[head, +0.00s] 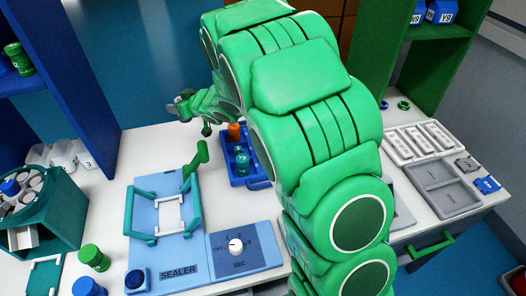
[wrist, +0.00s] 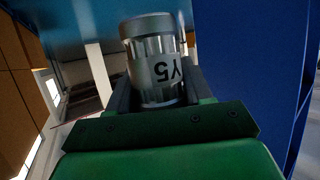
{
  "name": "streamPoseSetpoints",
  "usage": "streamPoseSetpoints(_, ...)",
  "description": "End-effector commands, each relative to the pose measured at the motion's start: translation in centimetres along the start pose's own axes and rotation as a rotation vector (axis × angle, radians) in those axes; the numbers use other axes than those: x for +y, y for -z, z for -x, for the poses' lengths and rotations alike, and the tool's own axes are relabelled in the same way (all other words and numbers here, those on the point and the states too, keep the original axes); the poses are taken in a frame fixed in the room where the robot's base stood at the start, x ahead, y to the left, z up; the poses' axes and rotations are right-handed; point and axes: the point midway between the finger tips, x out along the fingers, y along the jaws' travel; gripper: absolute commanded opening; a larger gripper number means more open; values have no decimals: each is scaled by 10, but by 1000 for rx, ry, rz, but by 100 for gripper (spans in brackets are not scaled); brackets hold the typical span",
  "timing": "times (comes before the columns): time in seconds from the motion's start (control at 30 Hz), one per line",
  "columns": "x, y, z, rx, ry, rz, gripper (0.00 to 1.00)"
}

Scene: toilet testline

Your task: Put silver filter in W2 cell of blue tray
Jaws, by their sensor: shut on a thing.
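My gripper (wrist: 157,102) is shut on a silver filter, a metallic cylinder with a clear-looking ribbed body and a label reading Y5 (wrist: 155,62). In the head view my gripper (head: 182,108) is small and held above the far side of the white table, left of and beyond the blue tray; the filter is hard to make out there. The blue tray (head: 238,182) stands mid-table beside my arm. It holds an orange item (head: 234,131) and a teal bottle-like item (head: 242,160). My arm may hide its right side, and cell labels are unreadable.
A blue sealer (head: 178,271) with a green handle (head: 196,158) stands in front-left of the tray. A teal bin (head: 45,215) of cylinders is at left. A blue shelf (head: 75,85) rises at far left, a green shelf (head: 445,65) at right. Grey trays (head: 440,187) lie right.

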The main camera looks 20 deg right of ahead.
Motion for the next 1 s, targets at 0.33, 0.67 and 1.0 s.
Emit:
streamPoseSetpoints(0.33,39,-18,48,-3,71,30,18)
streamPoseSetpoints(0.67,62,-44,98,-2,142,58,18)
streamPoseSetpoints(1.0,74,-80,159,-4,211,87,18)
